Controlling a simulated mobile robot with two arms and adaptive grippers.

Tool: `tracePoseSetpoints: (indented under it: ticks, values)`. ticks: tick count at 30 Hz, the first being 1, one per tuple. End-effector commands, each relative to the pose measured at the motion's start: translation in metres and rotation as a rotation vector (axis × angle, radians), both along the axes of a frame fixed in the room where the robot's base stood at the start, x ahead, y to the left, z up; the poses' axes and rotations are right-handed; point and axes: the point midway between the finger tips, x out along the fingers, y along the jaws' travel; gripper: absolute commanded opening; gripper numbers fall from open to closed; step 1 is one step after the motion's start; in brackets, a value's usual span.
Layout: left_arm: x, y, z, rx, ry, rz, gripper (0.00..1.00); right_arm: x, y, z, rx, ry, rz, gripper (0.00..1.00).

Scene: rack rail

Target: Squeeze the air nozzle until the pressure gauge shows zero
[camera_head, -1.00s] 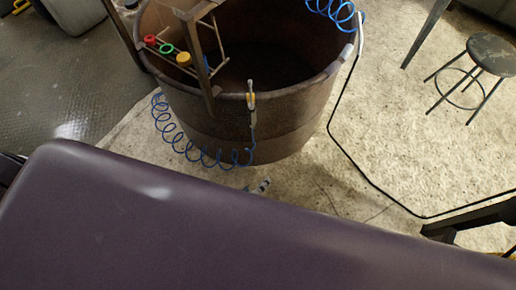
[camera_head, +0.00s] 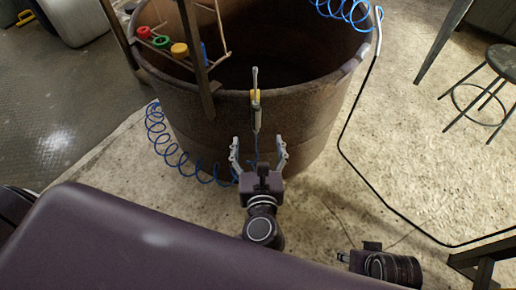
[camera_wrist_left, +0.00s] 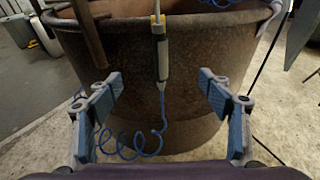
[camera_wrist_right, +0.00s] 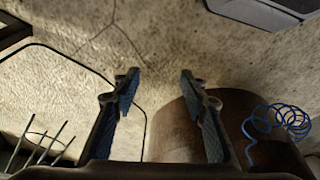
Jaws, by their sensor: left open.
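The air nozzle (camera_head: 256,108) hangs upright at the front rim of a big brown tub (camera_head: 220,125). It has a thin grey tip, a yellow part and a pale body, with a coiled blue hose (camera_head: 170,150) below. My left gripper (camera_head: 259,147) is open and empty, in front of the tub and lower in the picture than the nozzle. In the left wrist view the nozzle (camera_wrist_left: 162,60) shows midway between the spread fingers, beyond them. My right gripper (camera_wrist_right: 158,85) is open and empty in its wrist view. I cannot make out a pressure gauge.
A rack with red, green and yellow round pieces (camera_head: 179,50) stands at the tub's left. Another blue coil (camera_head: 345,10) and a black line (camera_head: 345,150) run at the right. A stool (camera_head: 502,60) stands farther right on open floor.

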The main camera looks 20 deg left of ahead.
Motion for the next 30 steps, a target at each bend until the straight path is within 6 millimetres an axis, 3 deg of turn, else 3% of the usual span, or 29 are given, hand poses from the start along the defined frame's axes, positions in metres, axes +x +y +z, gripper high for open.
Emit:
tracePoseSetpoints:
  ticks: [18,30]
  values:
    - [0.083,0.031,-0.021,0.005,-0.002,0.000,0.72,-0.007,-0.002,0.045,0.001,-0.025,-0.003,0.40]
    - [0.104,0.038,-0.027,0.006,0.000,-0.002,0.72,-0.011,-0.003,0.059,0.002,-0.031,-0.004,0.40]
